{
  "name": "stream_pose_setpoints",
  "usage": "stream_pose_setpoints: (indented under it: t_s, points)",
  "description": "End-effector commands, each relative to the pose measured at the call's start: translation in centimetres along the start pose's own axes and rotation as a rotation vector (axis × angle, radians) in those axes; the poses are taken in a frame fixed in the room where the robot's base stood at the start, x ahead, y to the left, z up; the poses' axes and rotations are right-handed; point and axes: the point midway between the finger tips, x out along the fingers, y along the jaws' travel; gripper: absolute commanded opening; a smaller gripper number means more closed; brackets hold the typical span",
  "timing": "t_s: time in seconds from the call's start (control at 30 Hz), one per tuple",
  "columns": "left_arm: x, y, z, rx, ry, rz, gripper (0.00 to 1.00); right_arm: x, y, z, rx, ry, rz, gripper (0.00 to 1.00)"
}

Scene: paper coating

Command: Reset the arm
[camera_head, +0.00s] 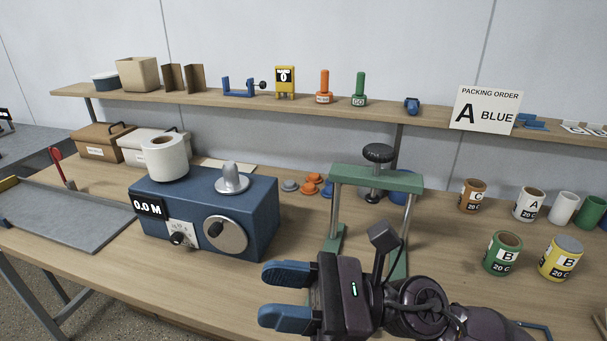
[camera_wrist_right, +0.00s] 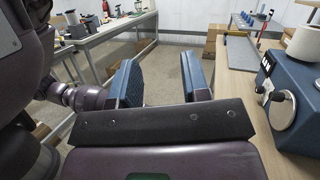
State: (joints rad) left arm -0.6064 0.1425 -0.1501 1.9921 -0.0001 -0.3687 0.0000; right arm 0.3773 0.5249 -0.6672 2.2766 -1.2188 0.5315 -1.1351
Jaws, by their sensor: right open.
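My right gripper (camera_head: 287,297) is in front of the workbench, at the lower middle of the head view. Its two blue fingers point left and are apart, with nothing between them. In the right wrist view the same gripper (camera_wrist_right: 165,85) shows its fingers spread, with floor visible between them. The right arm comes in from the lower right of the head view. My left gripper is not seen in the head view.
A blue machine (camera_head: 255,204) with a white roll (camera_head: 165,158) stands left of the gripper. A green press frame (camera_head: 376,179) stands close behind it. Several cans, including a green can (camera_head: 502,253), stand at right. A grey board (camera_head: 65,222) lies at left.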

Motion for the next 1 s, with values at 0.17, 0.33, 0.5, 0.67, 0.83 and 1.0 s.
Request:
stream_pose_setpoints:
  t_s: [0.17, 0.33, 0.5, 0.67, 0.83, 1.0]
  points:
    - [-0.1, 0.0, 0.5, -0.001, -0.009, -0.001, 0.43, -3.1, -3.7, 2.6, 0.357, -0.285, -0.315, 0.43]
    - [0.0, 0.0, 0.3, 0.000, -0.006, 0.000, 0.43, -8.4, -7.1, 2.8, 0.699, -0.567, -0.601, 0.43]
    - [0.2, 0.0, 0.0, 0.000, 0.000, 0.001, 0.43, -15.2, -8.8, 0.6, 1.028, -0.865, -0.879, 0.43]
    - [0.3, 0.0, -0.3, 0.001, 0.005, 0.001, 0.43, -21.9, -8.2, -3.2, 1.315, -1.167, -1.138, 0.43]
    - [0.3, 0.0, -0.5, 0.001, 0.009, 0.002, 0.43, -28.2, -4.7, -8.2, 1.575, -1.509, -1.415, 0.43]
    - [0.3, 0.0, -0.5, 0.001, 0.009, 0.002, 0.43, -32.7, 1.2, -12.9, 1.767, -1.862, -1.691, 0.43]
